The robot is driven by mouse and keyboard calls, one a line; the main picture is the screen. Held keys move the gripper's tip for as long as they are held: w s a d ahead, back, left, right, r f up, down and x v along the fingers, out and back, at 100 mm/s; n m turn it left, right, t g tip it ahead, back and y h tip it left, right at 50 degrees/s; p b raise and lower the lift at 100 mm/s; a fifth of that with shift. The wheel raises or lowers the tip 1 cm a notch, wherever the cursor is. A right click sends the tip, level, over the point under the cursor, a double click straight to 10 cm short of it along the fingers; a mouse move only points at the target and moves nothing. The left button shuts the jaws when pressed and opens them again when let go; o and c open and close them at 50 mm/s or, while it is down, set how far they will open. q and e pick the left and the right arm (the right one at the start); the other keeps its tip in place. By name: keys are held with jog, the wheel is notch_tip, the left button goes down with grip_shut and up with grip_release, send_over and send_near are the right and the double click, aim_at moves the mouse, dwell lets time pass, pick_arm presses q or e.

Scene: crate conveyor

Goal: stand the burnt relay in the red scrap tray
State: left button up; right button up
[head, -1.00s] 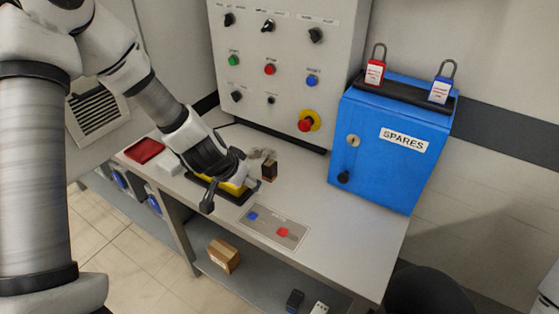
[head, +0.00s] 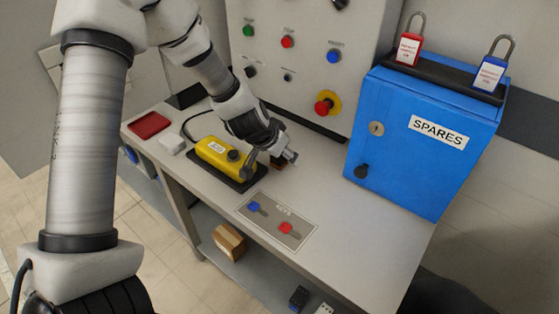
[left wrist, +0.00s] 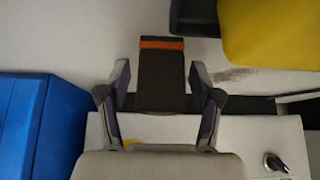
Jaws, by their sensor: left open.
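The burnt relay (left wrist: 161,78) is a dark block with an orange band near one end. In the left wrist view it lies between the two fingers of my open left gripper (left wrist: 159,88), with a gap on each side. In the head view the left gripper (head: 270,161) is low over the bench, and the relay (head: 278,164) shows only partly beneath it, behind the yellow pendant. The red scrap tray (head: 150,125) sits at the bench's far left end and looks empty. My right gripper is not in view.
The yellow pendant (head: 222,156) on its black base is close beside the gripper, with a black cable behind it. A blue SPARES cabinet (head: 405,150) stands right. A plate with blue and red tags (head: 276,219) lies in front.

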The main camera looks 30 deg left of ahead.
pick_arm(q)
jog(key=shift+s+r, duration=0.1)
grip_shut()
